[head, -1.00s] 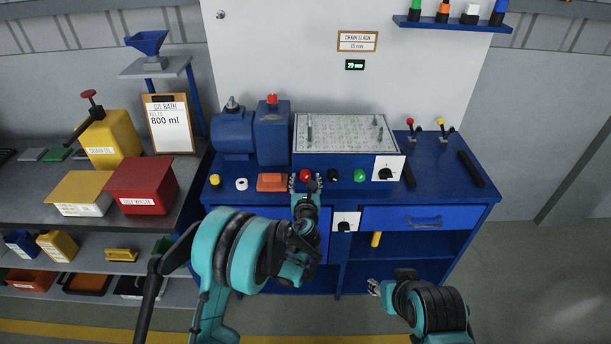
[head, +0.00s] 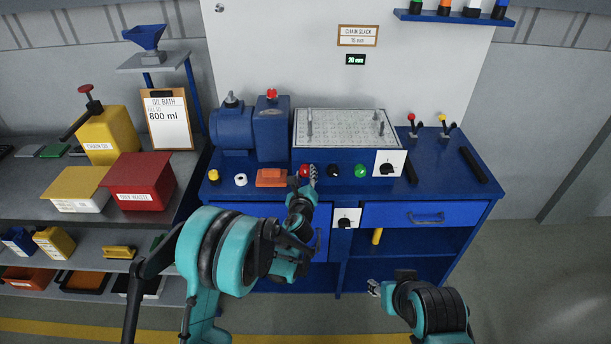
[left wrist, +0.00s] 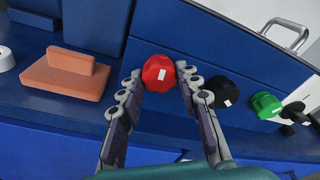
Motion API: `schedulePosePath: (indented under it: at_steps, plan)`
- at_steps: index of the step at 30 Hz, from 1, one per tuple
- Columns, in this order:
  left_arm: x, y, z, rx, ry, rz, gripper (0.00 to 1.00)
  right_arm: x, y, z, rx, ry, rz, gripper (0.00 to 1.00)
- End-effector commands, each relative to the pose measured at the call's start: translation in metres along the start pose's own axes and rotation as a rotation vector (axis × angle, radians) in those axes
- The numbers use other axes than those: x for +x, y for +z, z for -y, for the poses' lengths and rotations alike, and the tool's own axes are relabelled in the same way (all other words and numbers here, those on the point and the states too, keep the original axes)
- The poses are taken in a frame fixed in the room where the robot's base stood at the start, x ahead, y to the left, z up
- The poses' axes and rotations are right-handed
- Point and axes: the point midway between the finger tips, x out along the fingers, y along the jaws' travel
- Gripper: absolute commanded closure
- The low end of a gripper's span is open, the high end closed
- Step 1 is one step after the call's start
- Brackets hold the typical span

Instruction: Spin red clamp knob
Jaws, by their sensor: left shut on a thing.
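The red clamp knob (left wrist: 158,72) has a faceted rim and a white mark. It sits on the blue bench front, in a row with a black and a green knob. In the head view the red knob (head: 305,168) is partly hidden by my left gripper (head: 302,182). In the left wrist view my left gripper (left wrist: 159,82) has one finger on each side of the red knob and is shut on it. My right gripper (head: 374,288) is low in front of the bench, away from the knobs; its finger opening is too small to judge.
The black knob (left wrist: 222,91) is close to the right finger, with the green knob (left wrist: 265,105) beyond it. An orange block (left wrist: 66,75) lies to the left. A white dial plate (head: 347,217) is on the bench front below.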

Motion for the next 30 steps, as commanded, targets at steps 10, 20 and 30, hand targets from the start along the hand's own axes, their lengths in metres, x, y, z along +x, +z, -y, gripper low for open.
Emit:
schedulePosePath:
  at_steps: [10,20,30]
  plan:
    - [0.0,0.0,0.0,-0.129,-0.018,0.0,1.0,0.004,0.003,0.0,0.0,0.0,0.0,0.6]
    - [0.0,-0.002,-0.002,-0.386,-0.057,0.001,1.0,0.018,0.013,0.0,0.0,0.0,0.0,0.6]
    - [0.0,0.0,0.0,-0.747,-0.113,0.001,1.0,0.026,0.019,0.0,0.0,0.0,0.0,0.6]
